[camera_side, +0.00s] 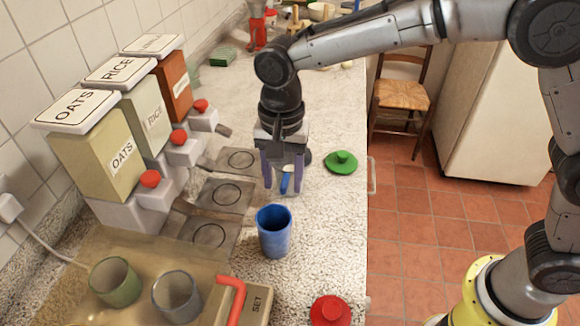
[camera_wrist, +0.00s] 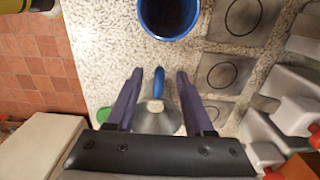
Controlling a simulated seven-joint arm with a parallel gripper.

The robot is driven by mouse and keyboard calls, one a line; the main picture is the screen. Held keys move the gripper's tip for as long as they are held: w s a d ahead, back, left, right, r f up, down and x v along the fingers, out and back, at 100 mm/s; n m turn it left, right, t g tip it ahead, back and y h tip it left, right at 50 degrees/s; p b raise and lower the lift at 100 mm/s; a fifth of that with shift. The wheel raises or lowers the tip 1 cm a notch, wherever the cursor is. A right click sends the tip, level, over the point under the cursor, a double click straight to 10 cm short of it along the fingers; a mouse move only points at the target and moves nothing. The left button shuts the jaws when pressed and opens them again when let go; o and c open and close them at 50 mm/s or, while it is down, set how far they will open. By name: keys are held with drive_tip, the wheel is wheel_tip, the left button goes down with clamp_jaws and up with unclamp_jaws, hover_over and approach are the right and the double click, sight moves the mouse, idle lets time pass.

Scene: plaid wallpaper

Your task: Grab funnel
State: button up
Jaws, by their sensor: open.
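The funnel, a grey metal cone with a blue handle, shows in the wrist view (camera_wrist: 155,122) between my fingers, its blue handle pointing toward the blue cup. In the side view the funnel's blue handle (camera_side: 284,182) shows between the fingers, and the rest is partly hidden by them. My gripper (camera_side: 284,188) points down over the counter, open, with one purple finger on each side of the funnel. It also shows in the wrist view (camera_wrist: 159,73). I cannot tell whether the fingers touch the funnel.
A blue cup (camera_side: 273,236) stands just in front of my gripper. A green lid (camera_side: 341,163) lies to the right, a red lid (camera_side: 330,311) near the front. Labelled dispensers (camera_side: 97,160) line the wall. A green cup (camera_side: 115,282) and grey cup (camera_side: 177,298) stand front left.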

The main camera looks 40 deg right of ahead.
sight(283, 186)
drive_tip(key=shift+s+f, duration=0.1)
drive_tip(key=shift+f, duration=1.65)
clamp_jaws()
